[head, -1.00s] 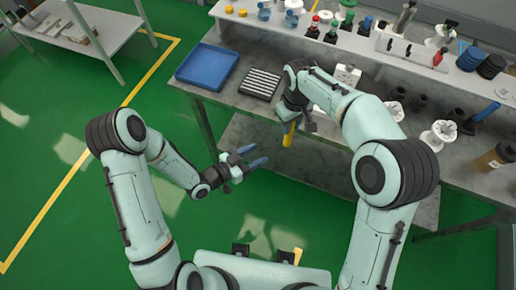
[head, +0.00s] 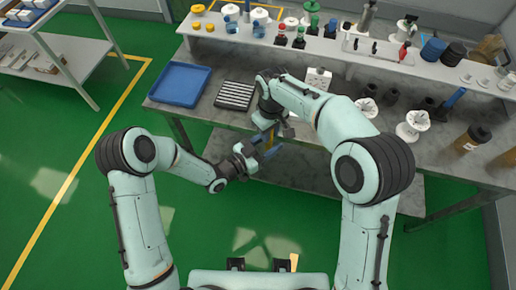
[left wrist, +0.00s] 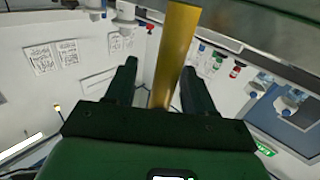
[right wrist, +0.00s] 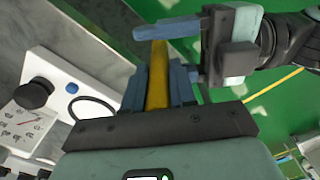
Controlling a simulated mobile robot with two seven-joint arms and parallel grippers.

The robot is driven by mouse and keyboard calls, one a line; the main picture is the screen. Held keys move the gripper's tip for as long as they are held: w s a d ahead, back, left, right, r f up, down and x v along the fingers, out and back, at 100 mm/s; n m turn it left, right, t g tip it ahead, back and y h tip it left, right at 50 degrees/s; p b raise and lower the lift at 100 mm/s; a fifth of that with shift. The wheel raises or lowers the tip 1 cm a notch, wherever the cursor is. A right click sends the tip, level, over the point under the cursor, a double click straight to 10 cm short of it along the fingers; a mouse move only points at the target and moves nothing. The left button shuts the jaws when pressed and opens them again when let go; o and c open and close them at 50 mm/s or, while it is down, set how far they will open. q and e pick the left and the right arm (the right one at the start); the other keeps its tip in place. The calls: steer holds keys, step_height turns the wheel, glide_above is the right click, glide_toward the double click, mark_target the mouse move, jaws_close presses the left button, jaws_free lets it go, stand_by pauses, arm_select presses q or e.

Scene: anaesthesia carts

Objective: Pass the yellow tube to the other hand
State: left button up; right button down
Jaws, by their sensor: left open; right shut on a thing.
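The yellow tube (head: 270,138) hangs roughly upright below my right gripper (head: 271,124), in front of the workbench edge. In the right wrist view the tube (right wrist: 157,75) is clamped between the fingers of my right gripper (right wrist: 157,92). My left gripper (head: 262,154) is open at the tube's lower part. In the left wrist view the tube (left wrist: 174,55) runs between the two spread fingers of my left gripper (left wrist: 158,82), closer to the right finger. Whether a left finger touches it cannot be told. The tube's upper end is hidden in the head view.
The grey workbench (head: 215,117) lies just beyond the grippers, with a blue tray (head: 180,83) and a dark slotted rack (head: 235,95) on it. Bottles and holders stand along the raised shelf (head: 330,45). Green floor to the left is clear.

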arm_select(q)
steer(key=shift+w+d, duration=0.25)
steer(key=shift+d, duration=0.1)
steer(key=c, duration=1)
jaws_close()
arm_select(e)
steer(key=c, duration=0.8)
jaws_free()
steer(key=shift+c, duration=0.2)
steer(key=shift+r, duration=0.15)
